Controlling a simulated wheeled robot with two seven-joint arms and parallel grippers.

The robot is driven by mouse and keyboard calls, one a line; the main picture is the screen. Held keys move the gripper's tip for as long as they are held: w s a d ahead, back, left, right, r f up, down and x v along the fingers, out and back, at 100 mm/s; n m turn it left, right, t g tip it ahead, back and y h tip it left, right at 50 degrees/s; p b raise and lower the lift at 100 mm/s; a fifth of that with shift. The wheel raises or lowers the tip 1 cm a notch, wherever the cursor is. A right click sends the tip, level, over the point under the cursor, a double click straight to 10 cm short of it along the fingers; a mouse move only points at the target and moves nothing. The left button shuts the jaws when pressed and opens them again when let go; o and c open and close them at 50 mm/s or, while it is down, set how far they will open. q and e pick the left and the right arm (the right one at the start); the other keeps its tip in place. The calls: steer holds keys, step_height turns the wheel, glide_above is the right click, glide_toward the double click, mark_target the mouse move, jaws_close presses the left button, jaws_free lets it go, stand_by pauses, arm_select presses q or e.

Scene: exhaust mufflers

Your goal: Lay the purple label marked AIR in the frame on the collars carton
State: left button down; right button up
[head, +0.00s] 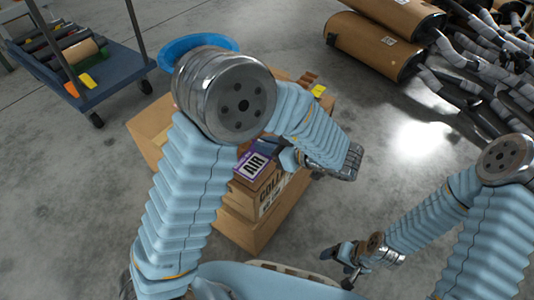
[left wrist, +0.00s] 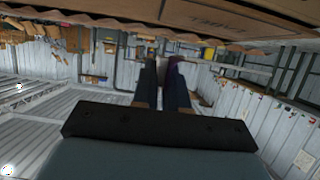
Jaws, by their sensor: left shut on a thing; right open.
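The purple label marked AIR (head: 251,166) shows in the head view at the top of the collars carton (head: 270,196), whose printed side is partly visible. My left gripper (head: 262,151) is shut on the label's edge. In the left wrist view a bit of the purple label (left wrist: 173,64) shows at the tips of my left gripper's fingers (left wrist: 161,75). I cannot tell whether the label touches the carton. The frame on the carton is not clear to see; my left arm and the label cover much of the top. My right gripper (head: 338,258) is open and empty, low at the right.
The collars carton stands on larger cardboard (head: 245,232). A blue basin (head: 200,46) lies behind my left arm. A blue cart (head: 85,75) stands at the upper left. Mufflers and pipes (head: 480,65) lie at the upper right. The floor between is clear.

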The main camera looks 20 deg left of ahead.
arm_select(q)
step_height(320, 180, down, 3)
steer(key=shift+f+b, duration=0.1)
steer(key=shift+b, duration=0.25)
steer(key=c, duration=1.2)
jaws_free()
steer(key=shift+f, duration=0.1)
steer(key=shift+o, duration=0.2)
steer(key=shift+d+r, duration=0.15)
steer(key=shift+r, duration=0.05)
steer(key=p+v, duration=0.2)
steer(key=v, duration=0.9)
steer(key=shift+s+d+p, duration=0.2)
steer(key=shift+d+p, duration=0.1)
